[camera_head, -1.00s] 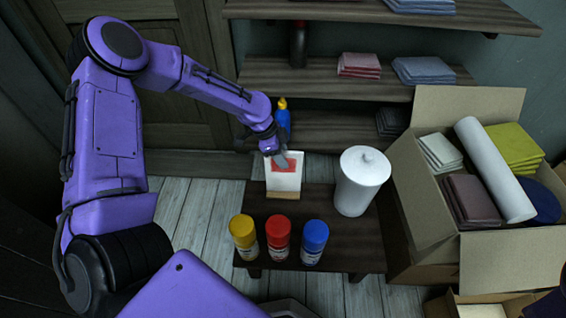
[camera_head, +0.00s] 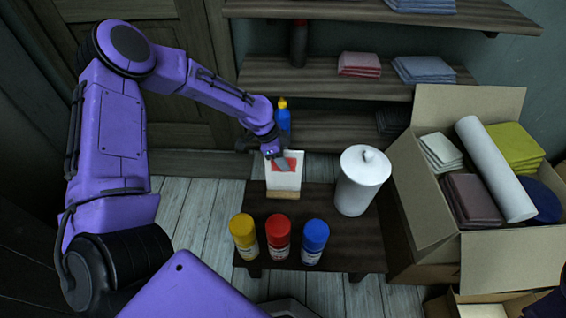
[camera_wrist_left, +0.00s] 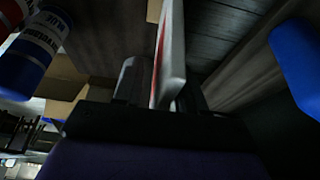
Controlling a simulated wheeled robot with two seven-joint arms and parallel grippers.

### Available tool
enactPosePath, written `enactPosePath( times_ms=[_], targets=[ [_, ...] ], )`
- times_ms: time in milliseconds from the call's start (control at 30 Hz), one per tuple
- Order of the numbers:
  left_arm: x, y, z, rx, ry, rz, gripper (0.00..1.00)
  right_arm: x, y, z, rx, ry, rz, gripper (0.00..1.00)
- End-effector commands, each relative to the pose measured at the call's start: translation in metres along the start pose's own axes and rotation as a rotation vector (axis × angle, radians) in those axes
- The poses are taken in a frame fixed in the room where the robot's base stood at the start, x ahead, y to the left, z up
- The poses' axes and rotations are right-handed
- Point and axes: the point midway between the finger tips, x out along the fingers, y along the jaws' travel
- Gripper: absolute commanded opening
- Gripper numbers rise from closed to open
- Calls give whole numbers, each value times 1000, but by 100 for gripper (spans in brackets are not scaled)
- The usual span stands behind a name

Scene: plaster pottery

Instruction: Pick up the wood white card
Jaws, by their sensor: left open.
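The white card (camera_head: 284,182) with a red patch on its face stands upright in a wood base (camera_head: 283,195) at the back left of the small dark table. My left gripper (camera_head: 278,161) is at the card's upper part, and one finger shows in front of the red patch. In the left wrist view the card (camera_wrist_left: 171,55) is seen nearly edge-on, rising between the open fingers (camera_wrist_left: 160,92). Whether the fingers touch it cannot be told. My right gripper is not in view.
Yellow (camera_head: 243,235), red (camera_head: 278,236) and blue (camera_head: 314,240) spray cans stand at the table's front. A lidded white jar (camera_head: 361,184) stands to the card's right. A blue bottle (camera_head: 283,119) is behind. An open cardboard box (camera_head: 424,205) is at the right.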

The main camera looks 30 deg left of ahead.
Motion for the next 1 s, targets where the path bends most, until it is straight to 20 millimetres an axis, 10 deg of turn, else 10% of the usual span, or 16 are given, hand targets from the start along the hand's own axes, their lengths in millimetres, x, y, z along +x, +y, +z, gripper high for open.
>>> enactPosePath(
  times_ms=[167,1000],
  targets=[
    [0,0,0,0,0,0,0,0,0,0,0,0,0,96],
    [0,0,0,0,0,1,0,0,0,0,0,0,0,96]
  ],
)
